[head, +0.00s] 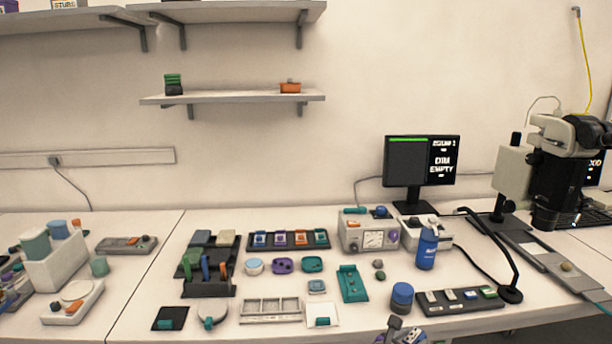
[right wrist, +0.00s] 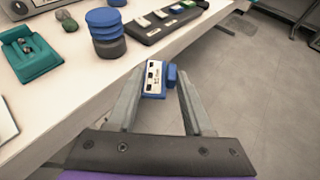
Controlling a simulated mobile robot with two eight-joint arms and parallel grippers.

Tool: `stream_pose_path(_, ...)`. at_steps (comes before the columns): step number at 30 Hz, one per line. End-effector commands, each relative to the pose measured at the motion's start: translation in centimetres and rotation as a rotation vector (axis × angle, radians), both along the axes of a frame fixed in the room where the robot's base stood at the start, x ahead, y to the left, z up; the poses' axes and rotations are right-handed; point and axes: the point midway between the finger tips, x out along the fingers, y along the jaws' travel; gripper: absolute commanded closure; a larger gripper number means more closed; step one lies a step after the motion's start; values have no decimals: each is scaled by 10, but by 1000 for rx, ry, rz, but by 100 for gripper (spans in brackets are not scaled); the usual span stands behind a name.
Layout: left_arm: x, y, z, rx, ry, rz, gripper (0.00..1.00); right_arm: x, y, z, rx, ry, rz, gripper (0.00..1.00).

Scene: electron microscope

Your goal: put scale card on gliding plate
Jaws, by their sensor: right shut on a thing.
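My right gripper (head: 402,334) is at the bottom edge of the head view, in front of the bench. In the right wrist view its fingers (right wrist: 154,88) are shut on a small white card with dark marks and a blue end, which I take as the scale card (right wrist: 153,76). The card is held off the bench, over the floor. A long grey plate (head: 541,257) with a round brass-coloured piece lies at the microscope (head: 562,165) on the right; it may be the gliding plate, but I cannot tell for sure. My left gripper is not in view.
A black rack (head: 459,308) with several small pieces lies near the front edge. A dark blue-capped jar (head: 402,297) stands left of it. A black lamp (head: 510,294) and a blue bottle (head: 427,248) stand between there and the microscope. A monitor (head: 422,161) stands behind.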

Motion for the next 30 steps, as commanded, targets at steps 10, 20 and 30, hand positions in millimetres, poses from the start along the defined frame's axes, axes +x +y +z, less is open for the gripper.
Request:
stream_pose_path(10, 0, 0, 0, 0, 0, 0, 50, -25, 68, -15, 0, -1, 471, 100)
stream_pose_path(20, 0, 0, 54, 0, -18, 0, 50, -35, 78, 35, 0, -3, 528, 100)
stream_pose_path(30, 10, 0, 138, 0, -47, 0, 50, -33, 78, 108, 1, 1, 527, 100)
